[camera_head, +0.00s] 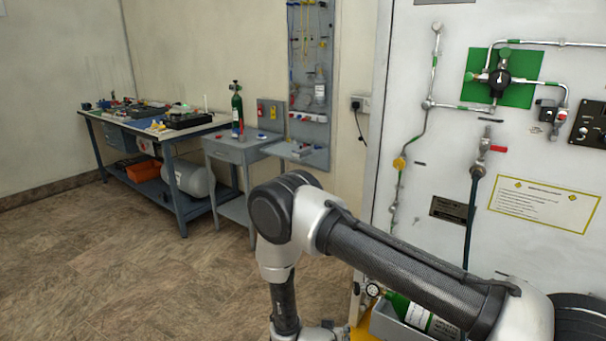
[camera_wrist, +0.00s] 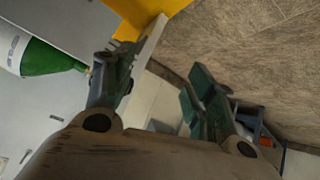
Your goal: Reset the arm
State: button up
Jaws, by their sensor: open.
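My arm crosses the lower right of the head view, its elbow bent in front of the white panel. My gripper (camera_wrist: 160,90) shows in the wrist view with its two fingers spread apart and nothing between them. Its fingertips are out of sight in the head view. A green cylinder with a white label (camera_wrist: 48,60) lies left of the fingers in the wrist view; a green cylinder (camera_head: 408,312) also shows beneath my arm in the head view. A yellow part (camera_wrist: 150,12) is just beyond the left finger.
The white trainer panel (camera_head: 420,150) with pipes, a red-handled valve (camera_head: 492,148) and a black regulator (camera_head: 499,79) stands close on the right. A grey side table (camera_head: 235,150) and a blue-framed workbench (camera_head: 150,132) stand at the back left. The floor (camera_head: 110,250) at left is clear.

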jog(key=s+a+r+n+g+y, duration=0.2)
jog(key=s+r+g+y, duration=0.15)
jog(key=r, duration=0.45)
jog(key=s+a+r+n+g+y, duration=0.1)
jog(key=s+a+r+g+y, duration=0.15)
jog(key=r+g, duration=0.4)
jog(key=s+d+r+t, duration=0.2)
jog(key=s+d+r, duration=0.3)
jog(key=d+r, duration=0.5)
jog(key=s+d+r+m+t+h, duration=0.1)
jog(key=s+d+r, duration=0.4)
jog(key=d+r, duration=0.5)
jog(key=s+d+r+t+h, duration=0.1)
jog(key=s+d+r+t, duration=0.2)
jog(key=d+r, duration=0.8)
jog(key=w+v, duration=0.1)
jog(key=v, duration=0.9)
jog(key=shift+w+r, duration=0.2)
jog(key=shift+r, duration=0.3)
